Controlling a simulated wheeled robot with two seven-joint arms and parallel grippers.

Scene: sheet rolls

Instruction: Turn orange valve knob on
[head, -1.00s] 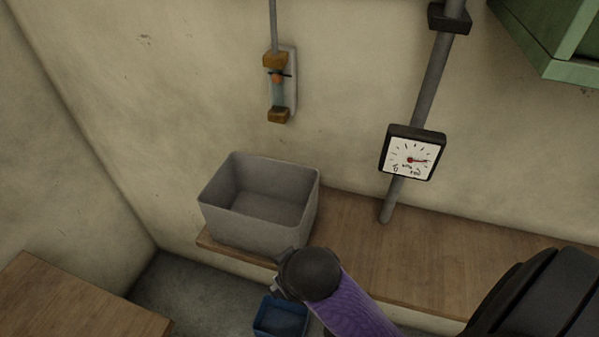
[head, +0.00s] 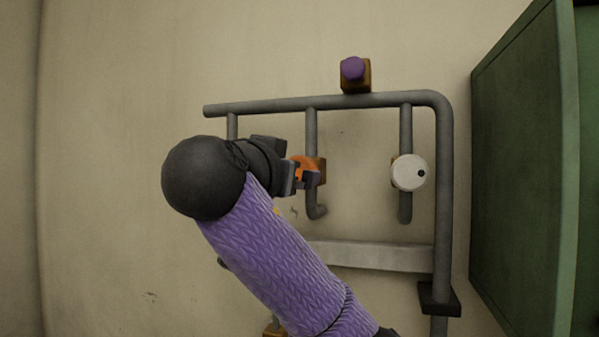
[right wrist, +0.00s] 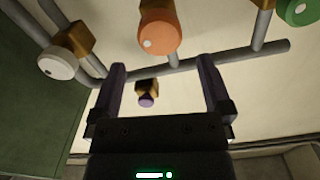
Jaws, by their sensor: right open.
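The orange valve knob (head: 305,161) sits on a brass valve on the middle pipe, partly hidden behind my right gripper (head: 306,179) in the head view. In the right wrist view the orange knob (right wrist: 158,34) shows whole, with a small white dot on its face. It lies just beyond the fingertips of my right gripper (right wrist: 161,65), roughly centred between them. The two fingers are apart with nothing between them; whether either touches the knob I cannot tell. My left gripper is not in view.
A white knob (head: 408,173) is on the pipe to the right. A purple knob (head: 352,68) is above the top pipe. A green knob (right wrist: 298,10) shows in the right wrist view. A green cabinet (head: 520,170) stands at the right, with bare wall left.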

